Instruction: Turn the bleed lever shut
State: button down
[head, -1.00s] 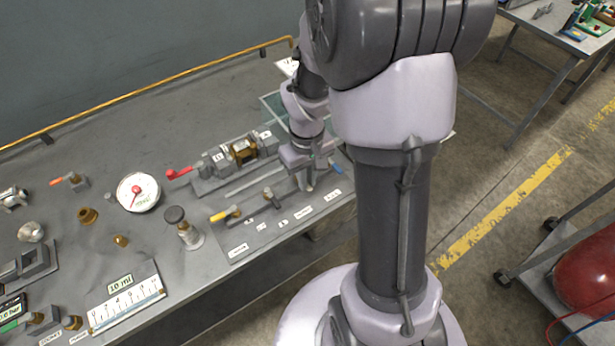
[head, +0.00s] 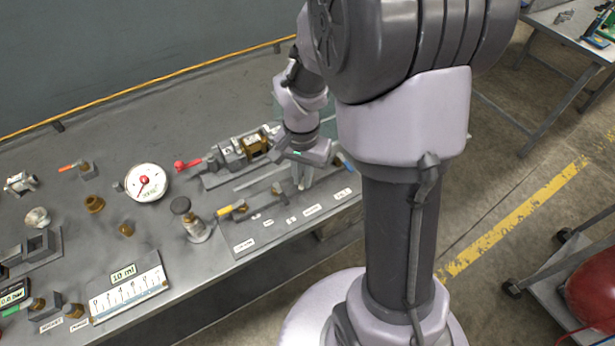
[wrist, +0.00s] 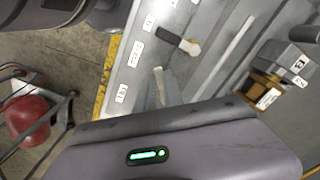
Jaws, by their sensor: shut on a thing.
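My gripper (head: 302,184) is low over the right part of the lever panel (head: 262,239), between a dark-handled lever (head: 277,188) and a blue-handled lever (head: 345,162). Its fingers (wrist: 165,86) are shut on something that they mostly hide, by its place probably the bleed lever. In the wrist view the dark-handled lever (wrist: 178,40) with its brass hub stands beside the fingers, apart from them. A yellow-handled lever (head: 229,210) is at the panel's left end.
A valve block with a red handle (head: 188,164) lies behind the panel. A round gauge (head: 148,182) and a black-knobbed fitting (head: 196,222) stand to the left. A scale plate (head: 128,288) is at the front left. A trolley with a red tank (head: 592,298) stands on the floor at right.

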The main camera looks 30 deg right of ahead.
jog(key=m, duration=0.1)
jog(key=w+m, duration=0.1)
jog(key=m, duration=0.1)
jog(key=m+b, duration=0.1)
jog(key=shift+w+a, duration=0.2)
jog(key=shift+a, duration=0.15)
jog(key=shift+w+a+m+b, duration=0.15)
jog(key=shift+w+m, duration=0.1)
jog(key=shift+m, duration=0.6)
jog(key=shift+w+d+m+b, duration=0.15)
jog(key=shift+w+m, duration=0.1)
jog(key=shift+m, duration=0.6)
jog(key=shift+w+a, duration=0.1)
jog(key=c, duration=1.5)
grip_release()
jog(key=shift+o, duration=0.2)
notch_tip(320, 180, up, 17)
jog(key=p, duration=0.7)
jog(key=shift+r, duration=0.2)
